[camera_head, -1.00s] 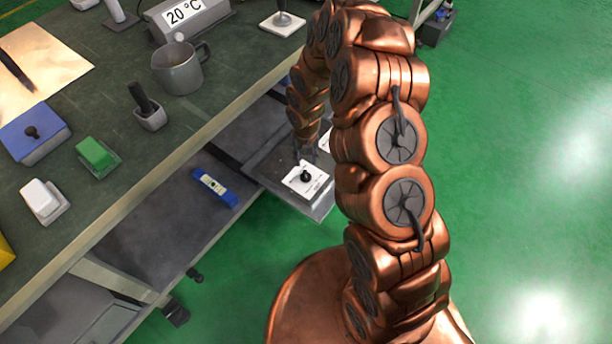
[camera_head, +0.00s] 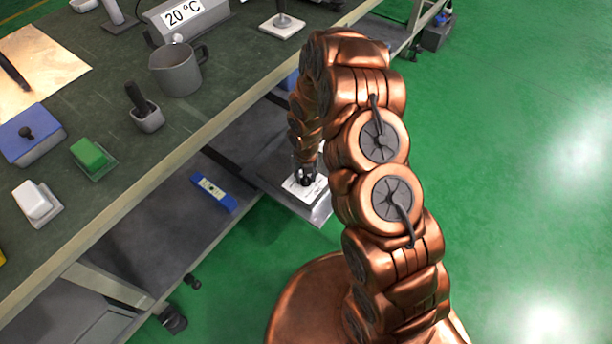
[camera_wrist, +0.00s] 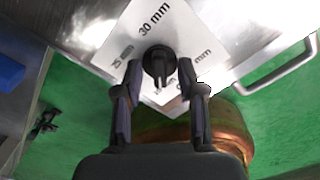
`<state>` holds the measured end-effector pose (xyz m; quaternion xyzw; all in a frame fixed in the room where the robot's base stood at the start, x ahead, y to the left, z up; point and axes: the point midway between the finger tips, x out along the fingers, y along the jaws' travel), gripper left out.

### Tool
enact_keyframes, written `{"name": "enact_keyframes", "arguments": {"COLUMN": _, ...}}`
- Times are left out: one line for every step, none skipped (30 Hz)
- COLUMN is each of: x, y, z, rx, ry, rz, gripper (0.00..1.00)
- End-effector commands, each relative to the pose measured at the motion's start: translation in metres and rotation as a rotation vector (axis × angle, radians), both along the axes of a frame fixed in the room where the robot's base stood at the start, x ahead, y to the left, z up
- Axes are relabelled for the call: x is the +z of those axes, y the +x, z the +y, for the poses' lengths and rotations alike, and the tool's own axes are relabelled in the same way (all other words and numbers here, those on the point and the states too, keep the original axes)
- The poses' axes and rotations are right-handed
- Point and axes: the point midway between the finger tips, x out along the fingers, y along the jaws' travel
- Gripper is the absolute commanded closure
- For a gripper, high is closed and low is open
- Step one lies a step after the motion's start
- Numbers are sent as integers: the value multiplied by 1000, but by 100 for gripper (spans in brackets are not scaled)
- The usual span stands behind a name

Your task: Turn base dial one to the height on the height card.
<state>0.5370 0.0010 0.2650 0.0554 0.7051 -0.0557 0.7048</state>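The base dial is a black knob (camera_wrist: 160,62) on a white plate (camera_wrist: 112,57) with printed marks; "30 mm" reads clearly in the wrist view, and other mm marks are partly hidden. In the head view the white plate (camera_head: 292,188) sits on a grey platform low beside the bench. My gripper (camera_wrist: 159,70) is open, one finger on each side of the knob, with a visible gap to it on both sides. It also shows over the dial in the head view (camera_head: 304,174). I cannot make out a height card.
The green bench top (camera_head: 120,60) carries a grey mug (camera_head: 176,72), a blue box (camera_head: 32,134), a green block (camera_head: 90,154) and a "20 °C" unit (camera_head: 187,18). A blue level (camera_head: 214,192) lies on the lower shelf. A metal handle (camera_wrist: 280,70) is right of the dial.

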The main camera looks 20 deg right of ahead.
Motion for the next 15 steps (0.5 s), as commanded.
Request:
{"name": "enact_keyframes", "arguments": {"x": 0, "y": 0, "z": 0, "rx": 0, "ry": 0, "rz": 0, "gripper": 60}}
{"name": "enact_keyframes", "arguments": {"x": 0, "y": 0, "z": 0, "rx": 0, "ry": 0, "rz": 0, "gripper": 60}}
{"name": "enact_keyframes", "arguments": {"x": 0, "y": 0, "z": 0, "rx": 0, "ry": 0, "rz": 0, "gripper": 65}}
{"name": "enact_keyframes", "arguments": {"x": 0, "y": 0, "z": 0, "rx": 0, "ry": 0, "rz": 0, "gripper": 68}}
{"name": "enact_keyframes", "arguments": {"x": 0, "y": 0, "z": 0, "rx": 0, "ry": 0, "rz": 0, "gripper": 71}}
{"name": "enact_keyframes", "arguments": {"x": 0, "y": 0, "z": 0, "rx": 0, "ry": 0, "rz": 0, "gripper": 75}}
{"name": "enact_keyframes", "arguments": {"x": 0, "y": 0, "z": 0, "rx": 0, "ry": 0, "rz": 0, "gripper": 78}}
{"name": "enact_keyframes", "arguments": {"x": 0, "y": 0, "z": 0, "rx": 0, "ry": 0, "rz": 0, "gripper": 81}}
{"name": "enact_keyframes", "arguments": {"x": 0, "y": 0, "z": 0, "rx": 0, "ry": 0, "rz": 0, "gripper": 85}}
{"name": "enact_keyframes", "arguments": {"x": 0, "y": 0, "z": 0, "rx": 0, "ry": 0, "rz": 0, "gripper": 89}}
{"name": "enact_keyframes", "arguments": {"x": 0, "y": 0, "z": 0, "rx": 0, "ry": 0, "rz": 0, "gripper": 92}}
{"name": "enact_keyframes", "arguments": {"x": 0, "y": 0, "z": 0, "rx": 0, "ry": 0, "rz": 0, "gripper": 96}}
{"name": "enact_keyframes", "arguments": {"x": 0, "y": 0, "z": 0, "rx": 0, "ry": 0, "rz": 0, "gripper": 99}}
{"name": "enact_keyframes", "arguments": {"x": 0, "y": 0, "z": 0, "rx": 0, "ry": 0, "rz": 0, "gripper": 100}}
{"name": "enact_keyframes", "arguments": {"x": 0, "y": 0, "z": 0, "rx": 0, "ry": 0, "rz": 0, "gripper": 100}}
